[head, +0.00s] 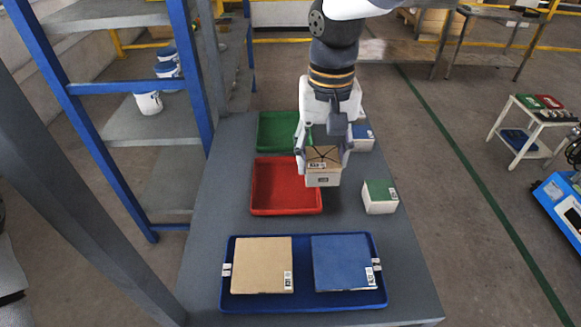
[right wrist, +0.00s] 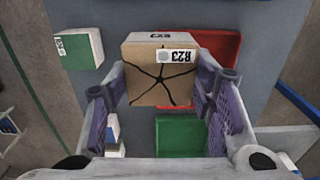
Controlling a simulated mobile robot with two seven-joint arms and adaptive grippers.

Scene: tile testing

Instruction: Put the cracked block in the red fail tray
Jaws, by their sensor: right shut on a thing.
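The cracked block (head: 323,178) has a tan top with dark branching crack lines, pale sides and a label. In the right wrist view, the cracked block (right wrist: 150,88) shows its cracks and a B23 label. My right gripper (head: 322,162) is shut on it, with one finger on each side. The block appears held above the table, overlapping the right edge of the red tray (head: 275,190) in the head view. The red tray is empty where visible; part of it (right wrist: 228,46) shows behind the block in the right wrist view. My left gripper is in neither view.
A green tray (head: 276,132) lies behind the red one. A green-topped block (head: 380,196) stands right of the held block, and a blue-topped block (head: 362,136) farther back. A blue tray (head: 303,303) in front holds a tan and a blue tile. A shelf rack stands left.

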